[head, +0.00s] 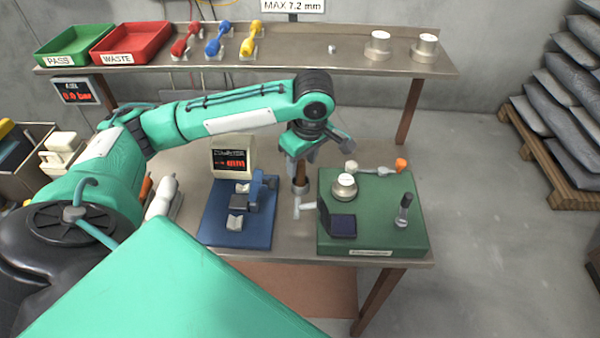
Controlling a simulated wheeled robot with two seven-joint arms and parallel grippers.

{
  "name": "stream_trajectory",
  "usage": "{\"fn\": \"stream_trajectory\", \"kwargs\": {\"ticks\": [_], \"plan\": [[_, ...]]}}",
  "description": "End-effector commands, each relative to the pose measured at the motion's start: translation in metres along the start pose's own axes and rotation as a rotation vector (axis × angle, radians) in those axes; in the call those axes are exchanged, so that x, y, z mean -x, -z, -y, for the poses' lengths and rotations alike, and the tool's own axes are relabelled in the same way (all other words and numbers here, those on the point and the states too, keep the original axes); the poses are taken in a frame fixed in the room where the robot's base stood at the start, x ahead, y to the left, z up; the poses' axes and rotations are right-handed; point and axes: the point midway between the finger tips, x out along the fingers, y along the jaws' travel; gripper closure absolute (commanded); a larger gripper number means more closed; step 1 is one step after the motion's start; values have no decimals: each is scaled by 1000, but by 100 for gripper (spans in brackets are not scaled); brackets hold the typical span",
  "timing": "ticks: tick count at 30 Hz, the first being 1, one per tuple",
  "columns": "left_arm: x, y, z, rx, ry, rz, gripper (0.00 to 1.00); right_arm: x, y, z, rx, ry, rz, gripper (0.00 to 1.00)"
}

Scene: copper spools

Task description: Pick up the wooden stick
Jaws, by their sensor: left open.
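A brown upright piece that looks like the wooden stick (300,173) stands on the metal table, between the blue base and the green base. Its lower end meets a grey round collar (300,189). My left gripper (300,156) points down from above, open, with its fingers around or just above the top of the stick. The gripper hides the stick's top, and I cannot tell whether the fingers touch it. My right gripper is not in view.
The blue base (213,231) with a measuring fixture is left of the stick. The green base (385,241) with a metal weight (344,188) and a dark box (342,226) is close on the right. A small display (232,152) stands behind the blue base.

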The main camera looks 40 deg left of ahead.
Motion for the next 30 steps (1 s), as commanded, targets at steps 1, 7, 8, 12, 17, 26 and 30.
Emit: {"fn": "stream_trajectory", "kwargs": {"ticks": [1,7,8,12,17,26,30], "plan": [[-5,1,0,2,1,0,54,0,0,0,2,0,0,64],[-32,6,-6,2,2,-1,54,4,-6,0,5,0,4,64],[-37,7,-7,3,1,0,54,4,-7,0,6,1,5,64],[-53,6,-7,1,-1,0,54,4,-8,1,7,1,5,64],[-57,6,-7,0,-4,1,54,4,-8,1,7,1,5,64],[-57,6,-7,0,-4,1,89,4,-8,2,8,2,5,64],[-56,6,-7,0,-4,1,100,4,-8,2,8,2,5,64]]}}
